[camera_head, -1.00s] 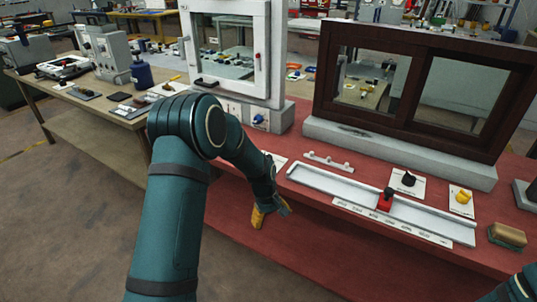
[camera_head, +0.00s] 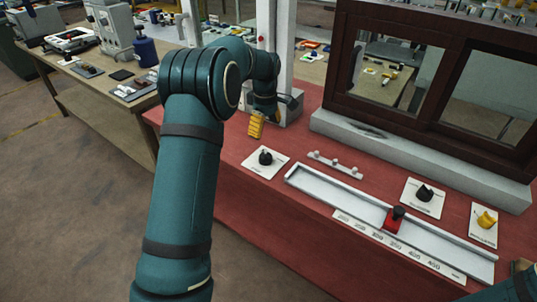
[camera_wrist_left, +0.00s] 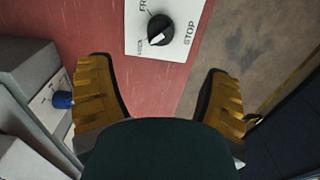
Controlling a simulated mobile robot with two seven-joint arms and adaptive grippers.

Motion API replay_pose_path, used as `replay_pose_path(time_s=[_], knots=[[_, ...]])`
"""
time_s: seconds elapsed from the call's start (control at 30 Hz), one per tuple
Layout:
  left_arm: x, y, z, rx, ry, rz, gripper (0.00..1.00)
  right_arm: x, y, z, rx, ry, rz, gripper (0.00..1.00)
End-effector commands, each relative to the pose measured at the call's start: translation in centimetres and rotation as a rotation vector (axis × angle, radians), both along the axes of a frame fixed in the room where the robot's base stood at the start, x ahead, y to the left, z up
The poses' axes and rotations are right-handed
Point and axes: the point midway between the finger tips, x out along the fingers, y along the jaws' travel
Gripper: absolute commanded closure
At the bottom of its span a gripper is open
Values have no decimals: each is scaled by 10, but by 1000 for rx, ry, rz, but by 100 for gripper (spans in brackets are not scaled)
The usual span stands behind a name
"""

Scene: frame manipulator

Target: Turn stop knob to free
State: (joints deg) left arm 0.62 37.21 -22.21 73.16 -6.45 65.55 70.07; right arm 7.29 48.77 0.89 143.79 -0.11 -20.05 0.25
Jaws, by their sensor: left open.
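The stop knob (camera_head: 265,157) is a round black knob on a white plate at the left of the red table. In the left wrist view the knob (camera_wrist_left: 160,30) shows ahead of the fingers, near the top edge. Its plate reads STOP on one side and a partly cut-off "FR" on another; a white mark on the knob faces the lower left. My left gripper (camera_head: 256,126) is above the table, behind the knob and apart from it. Its yellow fingers (camera_wrist_left: 158,92) are spread open and empty. My right gripper is out of view.
A long white slide rail with a red slider (camera_head: 393,218) lies to the right. A small white bar with pegs (camera_head: 335,166), another black knob (camera_head: 424,193) and a yellow knob (camera_head: 487,220) are near it. A brown window frame (camera_head: 345,75) stands behind. A blue knob (camera_wrist_left: 62,100) is beside the left finger.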

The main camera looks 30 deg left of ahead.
Motion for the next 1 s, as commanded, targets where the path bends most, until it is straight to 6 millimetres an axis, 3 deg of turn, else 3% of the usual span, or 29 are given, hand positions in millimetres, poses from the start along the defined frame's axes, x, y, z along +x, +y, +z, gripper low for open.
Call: replay_pose_path(time_s=[0.5,0.7,1.0], knots=[[-1,0,-99,0,3,-1,21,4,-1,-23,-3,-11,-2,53],[0,0,-120,0,0,-2,21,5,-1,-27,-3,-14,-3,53],[0,0,-125,1,-1,-1,21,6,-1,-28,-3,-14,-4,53]])
